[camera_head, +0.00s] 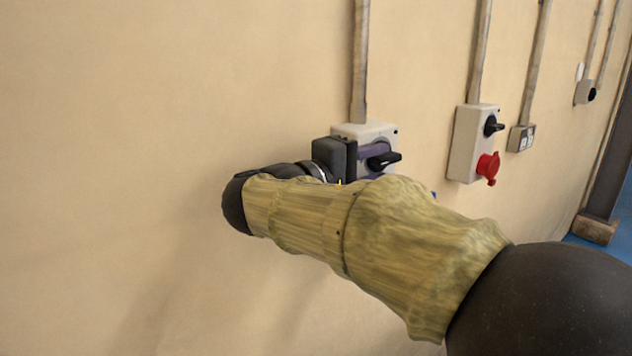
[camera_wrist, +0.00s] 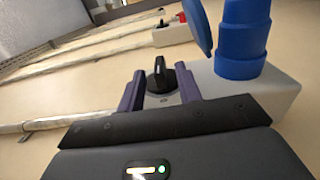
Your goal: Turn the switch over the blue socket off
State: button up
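The black rotary switch (camera_head: 384,160) sits on a light grey wall box (camera_head: 372,130). In the wrist view the black switch (camera_wrist: 160,76) stands between my gripper's two purple fingers, with visible gaps on both sides. The blue socket (camera_wrist: 240,42) juts from the same box, beside the right finger, with its round blue lid (camera_wrist: 197,27) open. My gripper (camera_wrist: 162,90) is open around the switch; whether it touches the switch is unclear. In the head view my gripper (camera_head: 372,150) shows at the box, and my forearm hides most of the socket.
To the right on the wall are another box (camera_head: 465,145) with a black switch and red socket (camera_head: 487,167), a small outlet (camera_head: 521,138) and a farther fitting (camera_head: 586,92). Conduits run up the wall. The wall left of my arm is bare.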

jog(key=v, duration=1.5)
jog(key=shift+a, duration=0.3)
jog(key=shift+s, duration=0.15)
jog(key=w+d+f+n+g+y, duration=0.1)
jog(key=w+d+f+g+y, duration=0.3)
jog(key=f, duration=0.6)
jog(key=s+d+f+n+g+y, duration=0.1)
jog(key=d+f+n, duration=0.1)
jog(key=d+f, duration=0.6)
jog(key=s+d+f+m+g+y, duration=0.1)
jog(key=s+d+f+m+y, duration=0.3)
jog(key=f, duration=0.7)
jog(key=s+d+f+m+g+y, duration=0.1)
jog(key=s+f+m+g+y, duration=0.1)
jog(key=s+f+m+y, duration=0.6)
jog(key=w+r+n+h+p, duration=0.2)
jog(key=w+r+p, duration=0.2)
jog(key=r+p, duration=1.2)
jog(key=shift+p, duration=1)
